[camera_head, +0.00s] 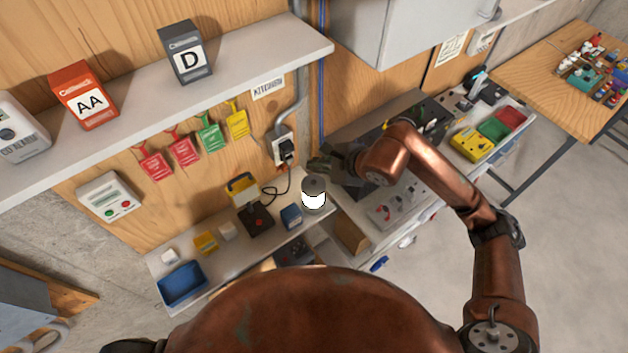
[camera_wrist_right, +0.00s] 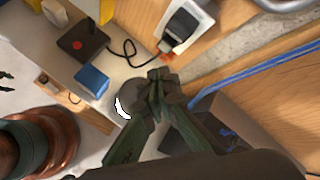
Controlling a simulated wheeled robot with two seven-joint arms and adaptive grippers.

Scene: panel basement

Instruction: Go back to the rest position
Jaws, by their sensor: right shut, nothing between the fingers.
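My right arm, copper-brown, comes in from the right in the head view and reaches over the workbench. My right gripper (camera_head: 322,165) is at the wall side of the bench, just above a grey-topped cylinder with a bright white side (camera_head: 313,198). In the right wrist view the dark green fingers of the gripper (camera_wrist_right: 160,78) meet at their tips with nothing between them. The cylinder (camera_wrist_right: 122,106) shows partly behind the fingers; I cannot tell whether they touch it. My left gripper is not in view.
A blue box (camera_head: 291,216), a black box with a cable (camera_head: 256,222) and a blue tray (camera_head: 181,284) are on the bench. A wall shelf (camera_head: 240,50) holds an AA box (camera_head: 83,95) and a D box (camera_head: 186,52). Grey floor (camera_head: 450,280) is clear at right.

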